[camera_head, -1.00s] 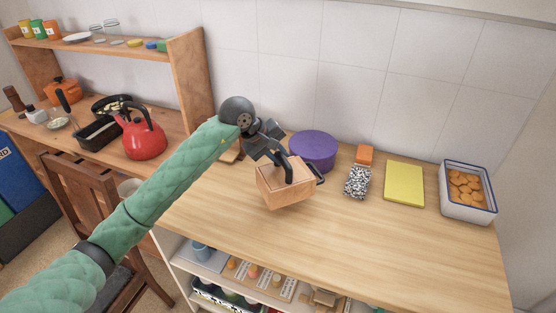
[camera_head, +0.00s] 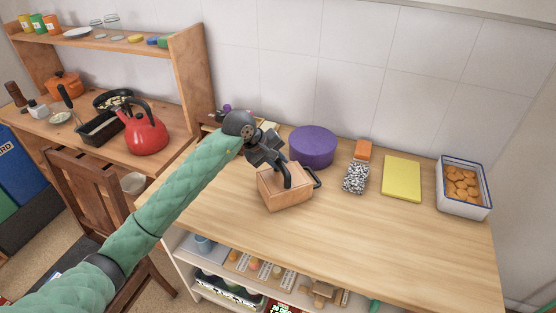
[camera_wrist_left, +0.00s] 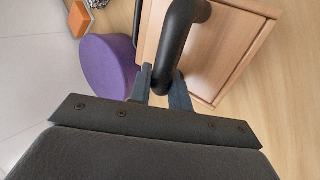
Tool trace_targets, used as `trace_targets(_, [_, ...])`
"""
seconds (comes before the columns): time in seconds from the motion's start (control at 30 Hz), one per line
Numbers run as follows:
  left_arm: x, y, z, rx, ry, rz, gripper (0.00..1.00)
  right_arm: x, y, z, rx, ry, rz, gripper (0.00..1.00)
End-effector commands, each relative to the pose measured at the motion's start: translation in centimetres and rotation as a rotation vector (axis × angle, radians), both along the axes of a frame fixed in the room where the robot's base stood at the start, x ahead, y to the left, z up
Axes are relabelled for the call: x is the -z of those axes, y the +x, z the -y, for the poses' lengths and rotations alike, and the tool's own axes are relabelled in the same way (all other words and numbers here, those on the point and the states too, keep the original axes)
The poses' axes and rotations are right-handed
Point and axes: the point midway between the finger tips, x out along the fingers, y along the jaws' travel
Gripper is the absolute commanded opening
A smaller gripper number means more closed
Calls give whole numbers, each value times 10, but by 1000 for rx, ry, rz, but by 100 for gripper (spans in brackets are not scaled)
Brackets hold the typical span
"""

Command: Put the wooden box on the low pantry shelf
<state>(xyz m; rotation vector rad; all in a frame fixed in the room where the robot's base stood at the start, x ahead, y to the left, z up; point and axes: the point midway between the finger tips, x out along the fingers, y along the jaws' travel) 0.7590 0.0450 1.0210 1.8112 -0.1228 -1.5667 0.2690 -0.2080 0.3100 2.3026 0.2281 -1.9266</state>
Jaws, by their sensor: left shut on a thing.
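The wooden box (camera_head: 285,193) is a light brown box with a dark curved handle, over the middle of the wooden counter. My left gripper (camera_head: 286,179) comes down on it from the upper left and is shut on the dark handle. In the left wrist view the handle (camera_wrist_left: 180,40) runs between the fingers (camera_wrist_left: 160,88), with the box (camera_wrist_left: 225,50) behind it. I cannot tell whether the box touches the counter. Below the counter is a white shelf unit (camera_head: 184,268), its inside partly hidden. My right gripper is out of view.
A purple round container (camera_head: 312,147) stands just behind the box. An orange block (camera_head: 363,150), a speckled block (camera_head: 356,177), a yellow board (camera_head: 401,178) and a white tray of cookies (camera_head: 462,206) are to the right. Several items fill the shelves below. The counter's front right is clear.

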Motion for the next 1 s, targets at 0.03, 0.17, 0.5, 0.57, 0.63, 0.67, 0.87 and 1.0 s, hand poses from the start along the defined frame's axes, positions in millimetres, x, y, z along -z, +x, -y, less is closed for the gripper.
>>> trace_targets(0.03, [-1, 0, 0, -1, -1, 1, 0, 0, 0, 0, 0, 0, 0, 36])
trace_targets(0.17, [0, 0, 0, 0, 0, 2, 0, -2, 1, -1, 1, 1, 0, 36])
trace_targets(0.5, [2, 0, 0, -1, 0, 1, 41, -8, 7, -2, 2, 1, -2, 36])
trace_targets(0.57, [2, 0, 0, 0, 0, 0, 41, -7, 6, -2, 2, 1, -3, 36])
trace_targets(0.63, [2, 0, 0, 0, 0, 0, 41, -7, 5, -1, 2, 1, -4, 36])
trace_targets(0.67, [2, 0, 0, 0, 0, 0, 41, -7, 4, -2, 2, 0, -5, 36])
trace_targets(0.87, [1, 0, 0, 0, 0, 0, 41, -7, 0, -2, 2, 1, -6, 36])
trace_targets(1.0, [-1, 0, 0, 0, 0, 0, 41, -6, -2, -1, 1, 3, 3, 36])
